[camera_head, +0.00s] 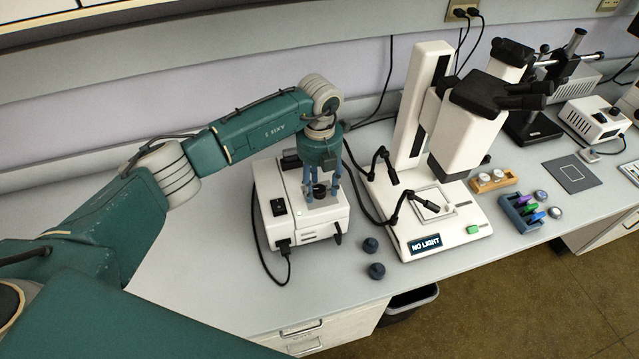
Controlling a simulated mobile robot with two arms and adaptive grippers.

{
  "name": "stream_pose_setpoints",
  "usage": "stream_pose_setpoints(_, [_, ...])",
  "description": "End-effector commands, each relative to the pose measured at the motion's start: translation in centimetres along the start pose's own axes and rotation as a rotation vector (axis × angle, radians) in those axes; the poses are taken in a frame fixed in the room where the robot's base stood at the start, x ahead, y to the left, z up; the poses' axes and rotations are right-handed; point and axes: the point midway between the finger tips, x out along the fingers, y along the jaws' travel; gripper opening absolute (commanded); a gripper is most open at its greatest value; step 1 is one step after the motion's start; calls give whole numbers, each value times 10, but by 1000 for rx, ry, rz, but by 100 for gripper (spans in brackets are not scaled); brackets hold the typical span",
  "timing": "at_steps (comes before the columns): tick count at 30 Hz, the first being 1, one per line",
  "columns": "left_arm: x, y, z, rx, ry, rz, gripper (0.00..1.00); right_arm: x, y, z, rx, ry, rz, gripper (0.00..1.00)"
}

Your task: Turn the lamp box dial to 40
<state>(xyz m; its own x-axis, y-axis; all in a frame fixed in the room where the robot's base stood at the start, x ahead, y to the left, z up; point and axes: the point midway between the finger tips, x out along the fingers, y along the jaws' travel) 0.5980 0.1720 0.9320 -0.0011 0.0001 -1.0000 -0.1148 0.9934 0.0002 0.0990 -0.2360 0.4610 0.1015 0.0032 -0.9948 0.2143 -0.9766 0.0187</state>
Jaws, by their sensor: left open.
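I cannot tell whether the fingers touch the dial. The dial's markings are too small to read. My right gripper does not show.
The microscope (440,130) stands just right of the lamp box, with two thin black gooseneck arms and a "NO LIGHT" sign (425,244) on its base. A black cable (262,245) loops left of the box.

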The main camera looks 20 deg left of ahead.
Motion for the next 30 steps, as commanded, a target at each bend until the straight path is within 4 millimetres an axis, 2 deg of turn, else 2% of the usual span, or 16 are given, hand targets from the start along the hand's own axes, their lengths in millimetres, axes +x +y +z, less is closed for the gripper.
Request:
stream_pose_setpoints(1, [0, 0, 0, 0, 0, 0, 41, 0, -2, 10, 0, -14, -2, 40])
stream_pose_setpoints(4, [0, 0, 0, 0, 0, 0, 21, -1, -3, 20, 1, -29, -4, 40])
stream_pose_setpoints(7, [-1, 0, 0, 0, -1, -1, 2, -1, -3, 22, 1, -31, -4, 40])
stream_pose_setpoints(19, [-2, 0, 1, 16, -4, -1, 1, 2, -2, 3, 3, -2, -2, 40])
stream_pose_setpoints(30, [-1, 0, 3, 82, -8, -1, 1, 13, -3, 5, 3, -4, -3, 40])
